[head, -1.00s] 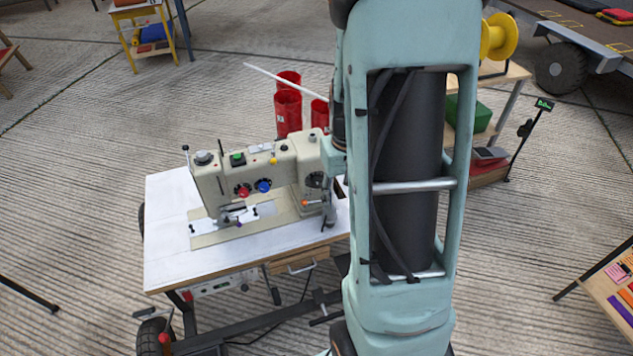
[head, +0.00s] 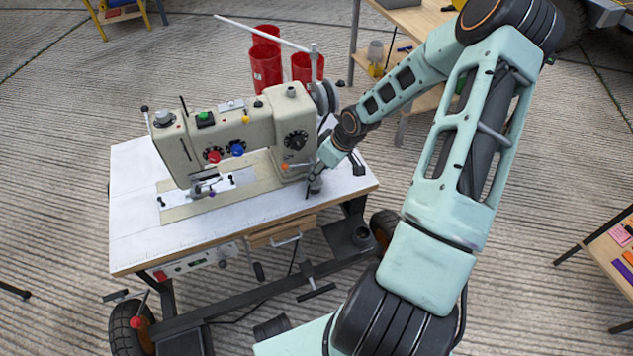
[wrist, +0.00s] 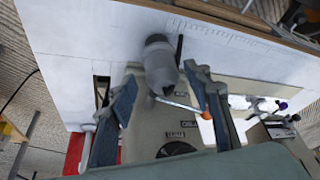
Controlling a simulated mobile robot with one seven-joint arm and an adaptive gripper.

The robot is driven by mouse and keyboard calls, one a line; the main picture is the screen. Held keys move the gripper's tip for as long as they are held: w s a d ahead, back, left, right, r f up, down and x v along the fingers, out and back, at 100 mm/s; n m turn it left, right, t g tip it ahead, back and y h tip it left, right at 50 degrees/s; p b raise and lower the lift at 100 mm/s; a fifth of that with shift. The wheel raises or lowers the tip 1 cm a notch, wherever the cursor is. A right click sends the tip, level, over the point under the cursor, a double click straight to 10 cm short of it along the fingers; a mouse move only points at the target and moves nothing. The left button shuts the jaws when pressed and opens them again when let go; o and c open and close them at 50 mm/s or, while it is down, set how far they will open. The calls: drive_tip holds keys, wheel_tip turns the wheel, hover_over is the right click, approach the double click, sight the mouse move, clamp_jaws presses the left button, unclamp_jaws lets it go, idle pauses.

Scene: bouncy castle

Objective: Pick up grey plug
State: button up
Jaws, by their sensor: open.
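A grey, rounded cylindrical piece, which I take for the grey plug (wrist: 160,65), stands on the white table top beside the sewing machine's right end. In the wrist view it shows between the two blue fingers of my gripper (wrist: 161,78). The fingers are apart, one on each side of it, and I cannot tell whether either touches it. In the head view my gripper (head: 317,176) points down at the plug (head: 315,186) near the table's front right, and the fingers are too small there to make out.
The cream sewing machine (head: 235,135) stands close to the left of my gripper, with an orange-tipped lever (wrist: 180,103) near the fingers. Red cylinders (head: 266,68) stand behind it. The white table top (head: 135,225) is bare at the front left.

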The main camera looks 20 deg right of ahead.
drive_tip(key=b+x, duration=0.1)
drive_tip(key=x, duration=0.2)
drive_tip(key=shift+f, duration=0.2)
drive_tip(key=shift+w+a+r+b+x, duration=0.15)
drive_tip(key=shift+b+x, duration=0.3)
drive_tip(key=shift+x, duration=0.45)
drive_tip(key=shift+w+a+b+x, duration=0.1)
drive_tip(key=shift+b+x, duration=0.35)
drive_tip(key=shift+x, duration=0.45)
drive_tip(key=shift+w+a+r+b+x, duration=0.15)
drive_tip(key=shift+b+x, duration=0.3)
drive_tip(key=shift+x, duration=0.45)
drive_tip(key=shift+d, duration=0.1)
drive_tip(key=shift+s, duration=0.1)
drive_tip(key=shift+c, duration=0.5)
drive_tip(key=c, duration=1)
